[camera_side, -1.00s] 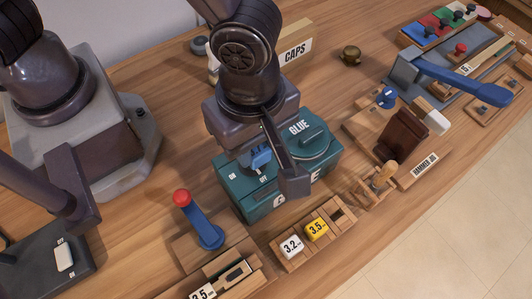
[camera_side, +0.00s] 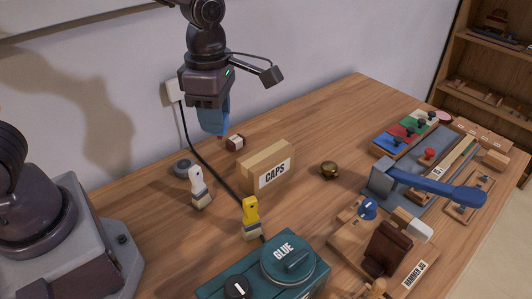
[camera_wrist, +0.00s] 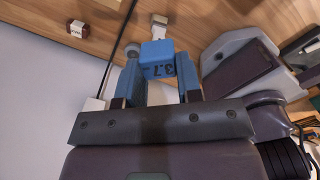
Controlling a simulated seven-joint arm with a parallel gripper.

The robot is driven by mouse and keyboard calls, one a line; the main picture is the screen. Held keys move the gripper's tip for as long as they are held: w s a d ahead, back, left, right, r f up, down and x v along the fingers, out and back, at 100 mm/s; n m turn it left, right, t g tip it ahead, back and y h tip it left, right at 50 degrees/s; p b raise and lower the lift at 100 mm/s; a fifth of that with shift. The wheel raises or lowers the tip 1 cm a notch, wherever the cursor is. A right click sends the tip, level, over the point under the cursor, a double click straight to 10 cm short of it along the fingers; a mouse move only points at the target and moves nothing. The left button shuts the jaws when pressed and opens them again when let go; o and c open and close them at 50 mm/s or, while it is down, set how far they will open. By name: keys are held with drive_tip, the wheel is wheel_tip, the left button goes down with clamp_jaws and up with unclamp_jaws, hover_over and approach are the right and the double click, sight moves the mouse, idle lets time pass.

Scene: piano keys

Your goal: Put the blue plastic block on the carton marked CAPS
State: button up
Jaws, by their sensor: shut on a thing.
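The CAPS carton (camera_side: 258,161), a tan box with a white label, stands on the table in the middle of the side view. My gripper (camera_side: 213,128) is raised above the table, up and left of the carton in that view, apart from it. In the side view the block is hard to tell from the blue fingers. I cannot make out the carton in the wrist view.
A black cable crosses the table.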

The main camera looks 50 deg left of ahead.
drive_tip(key=s+a+r, duration=0.1)
drive_tip(key=a, duration=0.2)
hover_over(264, 153)
drive_tip(key=shift+n, duration=0.3)
drive_tip(key=f, duration=0.9)
drive_tip(key=shift+s+f, duration=0.2)
drive_tip(key=shift+s, duration=0.05)
drive_tip(key=shift+w+f, duration=0.15)
drive_tip(key=shift+f, duration=1.6)
drive_tip(key=shift+f, duration=0.15)
drive_tip(key=o, duration=0.9)
